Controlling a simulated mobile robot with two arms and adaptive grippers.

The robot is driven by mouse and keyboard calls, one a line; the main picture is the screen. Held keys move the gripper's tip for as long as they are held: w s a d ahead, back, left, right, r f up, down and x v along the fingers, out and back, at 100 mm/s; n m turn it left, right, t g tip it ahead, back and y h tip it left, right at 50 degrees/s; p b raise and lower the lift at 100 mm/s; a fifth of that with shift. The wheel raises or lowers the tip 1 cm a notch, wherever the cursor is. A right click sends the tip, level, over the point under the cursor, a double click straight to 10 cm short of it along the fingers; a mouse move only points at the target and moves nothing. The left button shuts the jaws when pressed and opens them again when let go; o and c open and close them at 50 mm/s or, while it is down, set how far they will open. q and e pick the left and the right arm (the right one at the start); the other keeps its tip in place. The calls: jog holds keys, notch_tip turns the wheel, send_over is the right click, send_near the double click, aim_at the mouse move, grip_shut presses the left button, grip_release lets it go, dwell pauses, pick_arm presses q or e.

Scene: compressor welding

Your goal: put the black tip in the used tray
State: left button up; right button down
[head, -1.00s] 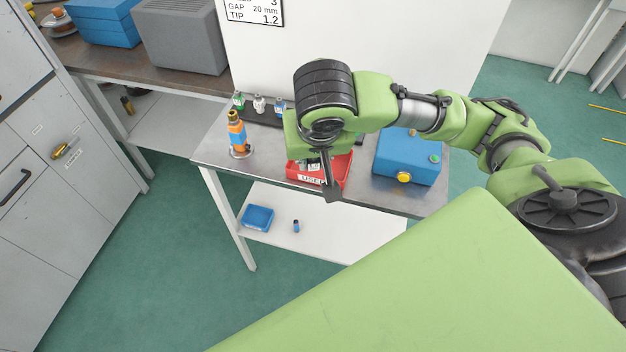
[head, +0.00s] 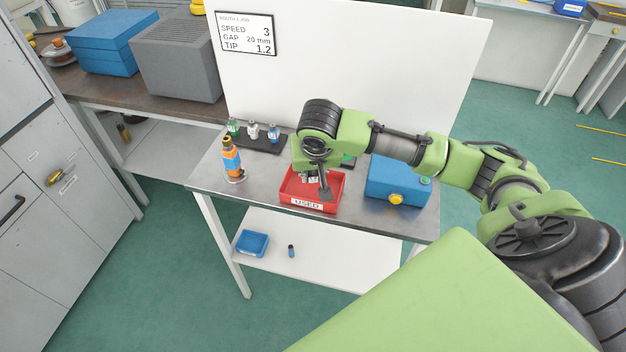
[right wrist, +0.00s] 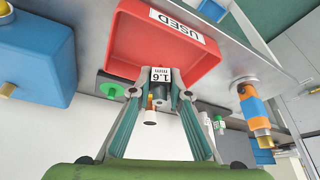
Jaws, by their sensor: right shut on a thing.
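The red used tray (head: 341,196) stands on the metal table, and its USED label faces the front. It also shows in the right wrist view (right wrist: 190,62). My right gripper (head: 322,186) is over the tray in the head view. In the right wrist view its fingers (right wrist: 157,92) are shut on the black tip (right wrist: 159,93), which has a white 1.6 mm label. The held tip is in front of the tray in that view; whether it touches the tray I cannot tell. My left gripper is not in view.
The orange and blue torch (head: 231,160) stands left of the tray. A black rack (head: 262,146) with green, white and blue tips is behind it. A blue box (head: 392,180) with a yellow knob is to the right. A blue tray (head: 252,243) is on the lower shelf.

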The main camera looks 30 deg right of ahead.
aim_at(313, 191)
jog(key=shift+w+d+f, duration=0.1)
jog(key=shift+w+f, duration=0.1)
jog(key=shift+f, duration=0.05)
notch_tip(313, 191, down, 3)
jog(key=shift+w+d+r+p, duration=0.1)
jog(key=shift+d+p, duration=0.05)
jog(key=shift+p, duration=0.55)
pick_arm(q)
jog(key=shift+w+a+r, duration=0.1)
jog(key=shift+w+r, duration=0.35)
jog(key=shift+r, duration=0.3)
pick_arm(e)
jog(key=shift+f, duration=0.35)
jog(key=shift+f, duration=0.2)
jog(key=c, duration=1.9)
grip_release()
jog(key=shift+r, duration=0.1)
